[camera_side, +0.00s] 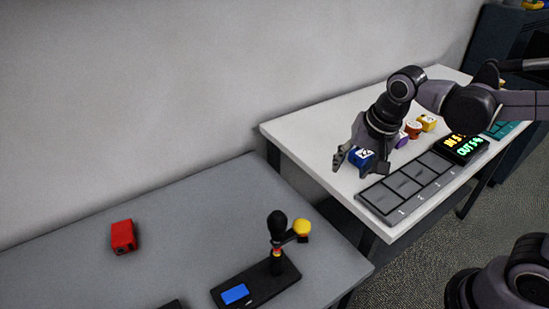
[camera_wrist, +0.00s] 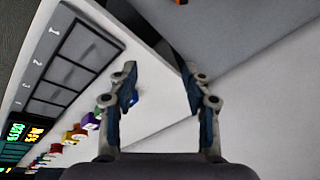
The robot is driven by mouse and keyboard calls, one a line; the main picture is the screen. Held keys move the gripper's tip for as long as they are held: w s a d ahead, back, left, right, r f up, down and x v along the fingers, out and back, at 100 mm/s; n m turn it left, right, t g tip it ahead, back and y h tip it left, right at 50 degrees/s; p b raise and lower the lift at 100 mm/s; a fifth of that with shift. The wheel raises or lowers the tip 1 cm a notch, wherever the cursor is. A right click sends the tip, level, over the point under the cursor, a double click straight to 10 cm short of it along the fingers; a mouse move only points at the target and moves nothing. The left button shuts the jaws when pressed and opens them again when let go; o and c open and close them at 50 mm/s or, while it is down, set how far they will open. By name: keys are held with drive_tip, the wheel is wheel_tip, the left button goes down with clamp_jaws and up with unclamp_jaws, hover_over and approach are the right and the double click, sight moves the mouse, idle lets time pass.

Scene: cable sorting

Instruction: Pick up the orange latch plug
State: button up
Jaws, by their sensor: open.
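The orange plug (camera_side: 413,130) stands on the white table in a row of small coloured plugs, between a purple one (camera_side: 402,138) and a yellow one (camera_side: 427,123). In the wrist view it appears as a small orange-red shape (camera_wrist: 75,134) at the lower left, outside my fingers. Its latch is too small to make out. My gripper (camera_side: 360,163) is open and points down at the near-left end of the row, by the blue plug (camera_side: 361,156). In the wrist view my gripper (camera_wrist: 158,72) has nothing between its fingers, and the blue plug (camera_wrist: 134,99) is partly hidden behind the left finger.
A dark numbered tray (camera_side: 410,186) with compartments lies in front of the row, beside a lit display (camera_side: 461,148). A separate grey table (camera_side: 180,225) at left carries a red block (camera_side: 123,237) and a black lever fixture (camera_side: 277,262). A gap separates the tables.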

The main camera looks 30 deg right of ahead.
drive_tip(key=w+a+f+m+g+h, duration=0.1)
drive_tip(key=w+a+f+m+g, duration=0.25)
drive_tip(key=a+f+m, duration=0.35)
drive_tip(key=w+a+f+m+g+h, duration=0.2)
drive_tip(key=w+a+f+m, duration=0.15)
drive_tip(key=m, duration=0.55)
drive_tip(key=shift+w+a+x, duration=0.15)
drive_tip(key=shift+x, duration=2.8)
drive_tip(key=shift+w+a+x, duration=0.1)
drive_tip(key=shift+w+x, duration=0.05)
drive_tip(key=shift+x, duration=2.8)
drive_tip(key=shift+f, duration=0.1)
clamp_jaws()
